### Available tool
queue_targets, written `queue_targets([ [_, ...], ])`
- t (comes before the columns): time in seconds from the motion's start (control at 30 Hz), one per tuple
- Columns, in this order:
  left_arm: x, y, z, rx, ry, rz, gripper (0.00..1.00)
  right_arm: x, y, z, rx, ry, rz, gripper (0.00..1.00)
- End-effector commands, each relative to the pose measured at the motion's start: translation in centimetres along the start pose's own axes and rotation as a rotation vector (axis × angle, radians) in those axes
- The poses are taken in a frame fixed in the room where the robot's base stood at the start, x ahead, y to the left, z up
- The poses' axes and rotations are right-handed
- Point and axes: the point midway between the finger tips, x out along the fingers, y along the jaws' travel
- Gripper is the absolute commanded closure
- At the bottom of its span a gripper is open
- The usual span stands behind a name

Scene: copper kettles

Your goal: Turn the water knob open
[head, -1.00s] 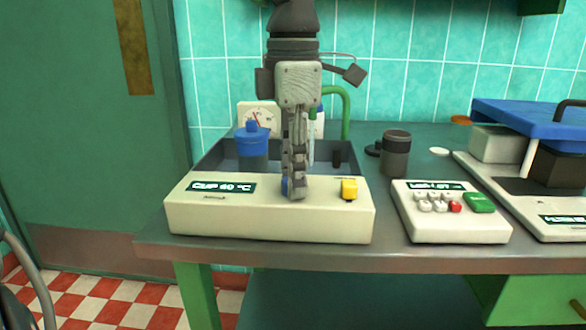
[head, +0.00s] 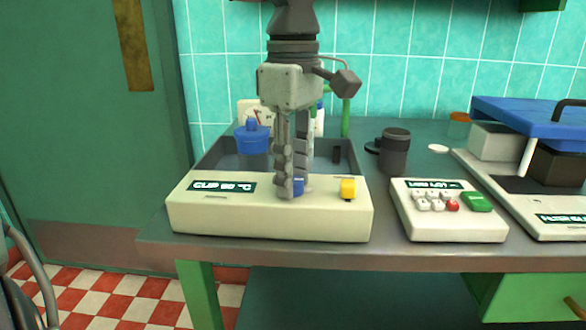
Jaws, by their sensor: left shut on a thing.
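My left gripper (head: 294,190) comes down from the top, fingers pointing down, over the cream control panel (head: 270,219) of the sink unit. It is shut on a small blue knob (head: 299,186) on the panel's top. The fingers hide much of the knob. A yellow knob (head: 348,189) sits on the same panel to the right, apart from the fingers. A green tap pipe (head: 345,117) stands behind, mostly hidden by my gripper. My right gripper is not in view.
A blue-topped vessel (head: 252,138) is over the dark basin (head: 222,151), left of my gripper. A dark mug (head: 395,152) stands to the right. A keypad box (head: 448,224) and a blue-lidded machine (head: 530,117) are farther right. A dial gauge (head: 251,110) is behind.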

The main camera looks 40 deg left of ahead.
Motion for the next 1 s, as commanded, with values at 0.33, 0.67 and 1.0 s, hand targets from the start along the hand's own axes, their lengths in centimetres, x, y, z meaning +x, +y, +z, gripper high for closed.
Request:
queue_targets([
  [0.33,-0.03,0.03,-0.04,0.039,0.001,0.001,1.00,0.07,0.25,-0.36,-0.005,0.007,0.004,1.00],
  [0.67,-0.03,0.03,-0.03,0.038,0.001,0.001,0.64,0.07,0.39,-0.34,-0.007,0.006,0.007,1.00],
  [1.0,-0.02,0.02,0.00,0.037,0.000,0.001,0.50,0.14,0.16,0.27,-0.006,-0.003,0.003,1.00],
])
